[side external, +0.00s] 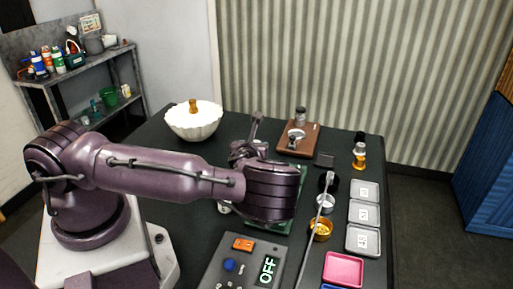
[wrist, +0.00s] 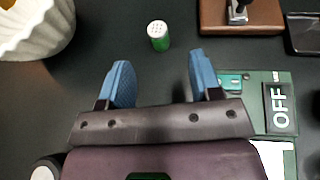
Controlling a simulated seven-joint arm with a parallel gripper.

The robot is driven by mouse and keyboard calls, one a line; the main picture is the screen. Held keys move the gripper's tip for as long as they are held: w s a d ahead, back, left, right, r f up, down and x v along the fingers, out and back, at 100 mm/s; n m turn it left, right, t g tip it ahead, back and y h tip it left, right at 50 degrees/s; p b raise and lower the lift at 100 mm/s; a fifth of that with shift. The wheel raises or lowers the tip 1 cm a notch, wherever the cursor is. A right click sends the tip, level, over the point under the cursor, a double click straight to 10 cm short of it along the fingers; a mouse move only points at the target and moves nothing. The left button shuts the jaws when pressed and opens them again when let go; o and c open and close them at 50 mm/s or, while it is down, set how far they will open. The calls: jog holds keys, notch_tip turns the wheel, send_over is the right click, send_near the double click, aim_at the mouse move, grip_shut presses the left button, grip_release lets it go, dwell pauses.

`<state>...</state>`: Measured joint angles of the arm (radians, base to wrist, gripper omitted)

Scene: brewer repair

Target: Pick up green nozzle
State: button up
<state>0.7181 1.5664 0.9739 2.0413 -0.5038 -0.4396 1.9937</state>
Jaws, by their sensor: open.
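The green nozzle (wrist: 158,36) is a small green cylinder with a pale, dotted top. It stands upright on the dark table in the wrist view, just beyond the fingertips and roughly centred between them. My gripper (wrist: 160,77) is open, with its two blue finger pads apart and nothing between them. In the side external view my arm reaches over the table, and I cannot make out the green nozzle there.
A white ribbed bowl (wrist: 38,27) stands left of the nozzle. A brown wooden block with a metal part (wrist: 240,18) is at the right. A green panel with an OFF display (wrist: 278,105) lies near the right finger. Grey trays (side external: 363,214) line the table's right side.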

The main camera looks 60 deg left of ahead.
jog(key=x, duration=1.1)
jog(key=shift+s+a+f, duration=0.1)
jog(key=shift+a+f, duration=0.2)
jog(key=c, duration=1)
